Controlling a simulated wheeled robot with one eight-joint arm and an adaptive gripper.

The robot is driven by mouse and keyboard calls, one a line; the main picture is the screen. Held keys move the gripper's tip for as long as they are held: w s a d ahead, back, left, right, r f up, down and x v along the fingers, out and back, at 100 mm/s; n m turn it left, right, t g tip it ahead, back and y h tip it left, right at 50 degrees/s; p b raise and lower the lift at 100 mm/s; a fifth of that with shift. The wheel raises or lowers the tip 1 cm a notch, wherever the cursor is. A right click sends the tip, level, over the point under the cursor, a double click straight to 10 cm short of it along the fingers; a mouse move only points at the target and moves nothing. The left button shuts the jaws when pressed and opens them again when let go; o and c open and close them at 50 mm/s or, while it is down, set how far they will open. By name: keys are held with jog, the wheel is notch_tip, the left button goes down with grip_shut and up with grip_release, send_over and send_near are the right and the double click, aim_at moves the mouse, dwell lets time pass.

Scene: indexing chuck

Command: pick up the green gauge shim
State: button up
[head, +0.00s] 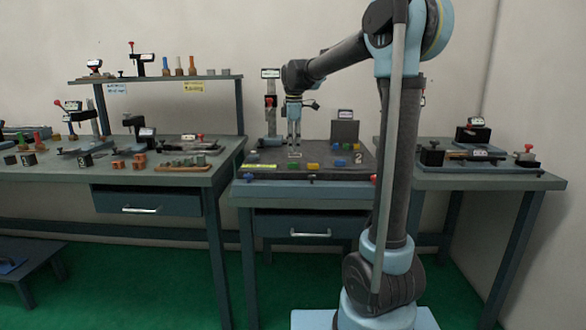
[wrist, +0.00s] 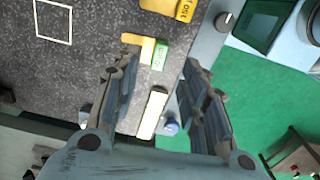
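The green gauge shim (wrist: 160,56) is a small flat block with a printed label. It lies beside a yellow block (wrist: 146,47) on the dark speckled plate (wrist: 85,65). In the head view, a small green piece (head: 323,163) on the plate appears to be the same shim. My gripper (wrist: 160,52) is open, its two fingers apart on either side of the shim in the wrist view. In the head view my gripper (head: 294,146) points down above the plate, with nothing visible in it. The height gap to the shim is hard to judge.
A yellow-orange block marked 150 (wrist: 186,8) lies near the shim. A pale yellow label strip (wrist: 152,113) and a blue knob (wrist: 171,126) are at the plate's edge. A gauge stand (head: 270,115) stands behind left, a grey block (head: 345,131) behind right. A white outlined square (wrist: 53,20) is empty.

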aim_at(293, 163)
jog(key=shift+f, duration=3.4)
grip_shut()
